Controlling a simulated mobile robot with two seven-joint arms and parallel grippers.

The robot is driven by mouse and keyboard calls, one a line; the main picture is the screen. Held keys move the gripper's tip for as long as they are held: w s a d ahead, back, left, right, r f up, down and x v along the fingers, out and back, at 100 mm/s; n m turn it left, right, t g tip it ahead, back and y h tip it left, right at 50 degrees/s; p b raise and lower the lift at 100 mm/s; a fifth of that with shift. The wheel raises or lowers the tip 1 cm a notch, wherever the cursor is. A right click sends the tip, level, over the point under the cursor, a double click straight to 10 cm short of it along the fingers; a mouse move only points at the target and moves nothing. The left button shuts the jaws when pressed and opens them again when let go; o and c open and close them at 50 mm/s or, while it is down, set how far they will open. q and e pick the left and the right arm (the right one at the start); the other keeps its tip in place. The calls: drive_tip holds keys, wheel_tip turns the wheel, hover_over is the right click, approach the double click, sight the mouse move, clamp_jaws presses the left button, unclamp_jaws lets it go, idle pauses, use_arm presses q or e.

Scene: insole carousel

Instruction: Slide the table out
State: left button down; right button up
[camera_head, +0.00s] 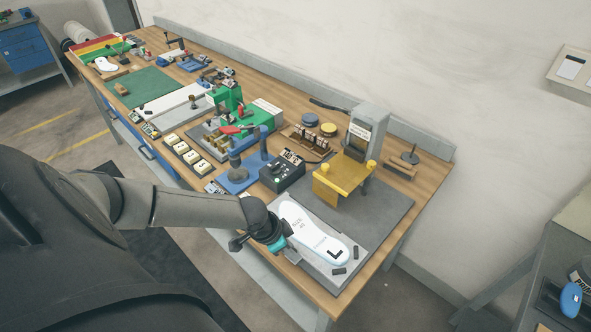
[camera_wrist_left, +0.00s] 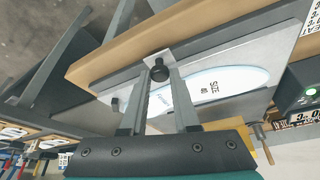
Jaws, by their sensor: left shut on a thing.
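The sliding table (camera_head: 320,268) is a light grey plate at the near right end of the workbench, below a yellow press fixture (camera_head: 345,183). A white insole (camera_head: 318,236) marked L lies flat on it, with small dark blocks beside its toe end. In the left wrist view the plate (camera_wrist_left: 232,56) and insole (camera_wrist_left: 215,84) also show. A black knob (camera_wrist_left: 159,70) on a small metal bracket stands at the plate's front edge. My left gripper (camera_head: 289,250) is shut on this knob; its fingers (camera_wrist_left: 159,78) stand on either side of it. My right gripper is out of view.
A black control box (camera_head: 282,170) and a blue hand press (camera_head: 243,172) stand left of the plate. Number tiles (camera_head: 190,154) and other fixtures fill the bench further left. The wooden front edge (camera_wrist_left: 120,60) is close to my fingers. Floor space in front is open.

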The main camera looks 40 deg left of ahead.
use_arm(q)
drive_tip(key=shift+s, duration=0.1)
drive_tip(key=c, duration=0.7)
unclamp_jaws()
drive_tip(key=p+v, duration=0.2)
drive_tip(key=v, duration=1.3)
